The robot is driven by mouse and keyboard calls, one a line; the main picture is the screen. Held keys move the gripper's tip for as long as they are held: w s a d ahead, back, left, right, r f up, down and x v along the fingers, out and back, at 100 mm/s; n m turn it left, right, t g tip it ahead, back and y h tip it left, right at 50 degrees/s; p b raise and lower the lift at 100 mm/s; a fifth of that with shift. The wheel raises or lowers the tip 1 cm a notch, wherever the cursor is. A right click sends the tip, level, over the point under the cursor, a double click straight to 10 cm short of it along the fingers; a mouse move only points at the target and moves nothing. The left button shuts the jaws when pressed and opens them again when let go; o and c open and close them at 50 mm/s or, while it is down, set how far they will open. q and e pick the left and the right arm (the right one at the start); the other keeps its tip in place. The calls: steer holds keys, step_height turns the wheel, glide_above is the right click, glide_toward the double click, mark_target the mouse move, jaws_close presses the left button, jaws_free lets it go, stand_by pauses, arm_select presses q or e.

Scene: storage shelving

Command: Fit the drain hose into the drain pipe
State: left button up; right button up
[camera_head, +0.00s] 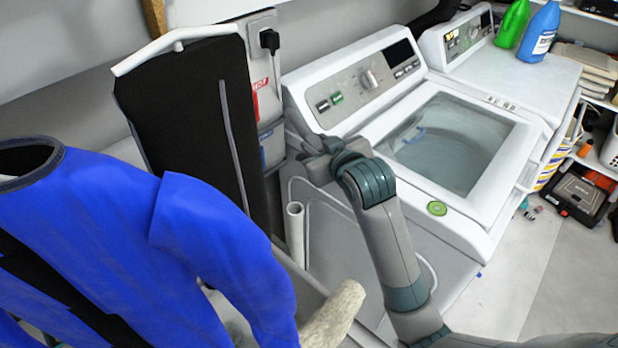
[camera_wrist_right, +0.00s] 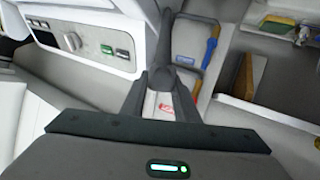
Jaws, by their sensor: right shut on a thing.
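The white drain pipe (camera_head: 295,238) stands upright beside the left side of the washing machine, its open top showing in the head view. My right gripper (camera_head: 308,158) is at the machine's rear left corner, above and slightly right of the pipe's mouth. It is shut on what seems to be the grey drain hose (camera_wrist_right: 167,28), which shows as a dark narrow piece rising from the fingers in the right wrist view. In the head view the hose is hidden by the gripper or too small to tell apart. My left gripper is not in view.
A dark padded board (camera_head: 188,105) and a wall box with a black plug (camera_head: 269,40) stand behind the pipe. A blue garment (camera_head: 110,225) fills the left front. Bottles (camera_head: 541,35) stand on the second machine.

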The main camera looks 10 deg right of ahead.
steer(key=s+d+r+m, duration=0.1)
steer(key=s+r, duration=0.1)
steer(key=r, duration=0.3)
steer(key=s+d+r+h+b, duration=0.1)
steer(key=s+d+r, duration=0.1)
steer(key=r, duration=0.4)
steer(key=shift+s+d+m+h, duration=0.15)
steer(key=shift+d+m+h, duration=0.15)
steer(key=shift+m, duration=0.1)
